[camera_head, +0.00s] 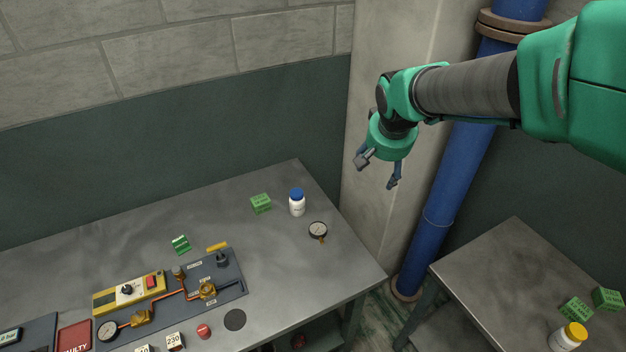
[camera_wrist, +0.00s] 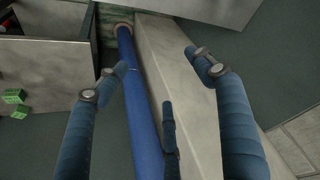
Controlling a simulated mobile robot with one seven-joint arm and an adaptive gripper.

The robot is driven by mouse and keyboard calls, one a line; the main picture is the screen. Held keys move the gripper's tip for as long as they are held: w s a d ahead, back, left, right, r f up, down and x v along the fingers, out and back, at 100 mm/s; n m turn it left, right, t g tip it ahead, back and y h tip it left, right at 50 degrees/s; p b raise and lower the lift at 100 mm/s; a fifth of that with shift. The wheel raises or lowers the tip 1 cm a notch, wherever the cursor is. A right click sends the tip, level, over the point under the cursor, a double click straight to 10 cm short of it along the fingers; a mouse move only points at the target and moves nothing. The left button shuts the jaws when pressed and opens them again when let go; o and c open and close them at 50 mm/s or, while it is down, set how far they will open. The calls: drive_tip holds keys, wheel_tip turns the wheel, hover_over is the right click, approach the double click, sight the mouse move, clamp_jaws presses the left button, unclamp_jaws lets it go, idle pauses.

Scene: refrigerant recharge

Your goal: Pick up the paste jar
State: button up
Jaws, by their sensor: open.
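Two white jars are in the head view, and I cannot read which one is the paste jar. One, with a blue cap (camera_head: 297,203), stands upright at the back right of the long workbench. The other, with a yellow cap (camera_head: 568,337), stands on the right table at the bottom right edge. My gripper (camera_head: 377,171) is open and empty, in the air in front of the pale column, above and to the right of the blue-capped jar. In the wrist view its fingers (camera_wrist: 160,68) are spread, with nothing between them; neither jar shows there.
The workbench (camera_head: 349,272) holds a green block (camera_head: 261,203), a loose gauge (camera_head: 318,231) and a valve panel (camera_head: 236,272). The right table (camera_head: 485,270) has green blocks (camera_head: 576,309) near the yellow-capped jar. A blue pipe (camera_head: 440,205) and pale column (camera_head: 385,220) stand behind the gap.

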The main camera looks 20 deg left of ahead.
drive_tip(key=w+a+f, duration=0.5)
drive_tip(key=a+f, duration=0.3)
drive_tip(key=a, duration=0.5)
drive_tip(key=n, duration=0.2)
approach(296, 195)
drive_tip(key=shift+w+d+g+y, duration=0.2)
drive_tip(key=shift+d+g+y, duration=0.1)
drive_tip(key=shift+f, duration=0.1)
drive_tip(key=shift+b+x, duration=0.6)
drive_tip(key=shift+x, duration=3.6)
drive_tip(key=shift+w+f, duration=0.1)
drive_tip(key=shift+b+x, duration=0.5)
drive_tip(key=shift+x, duration=2)
drive_tip(key=shift+w, duration=0.1)
drive_tip(key=c, duration=1.3)
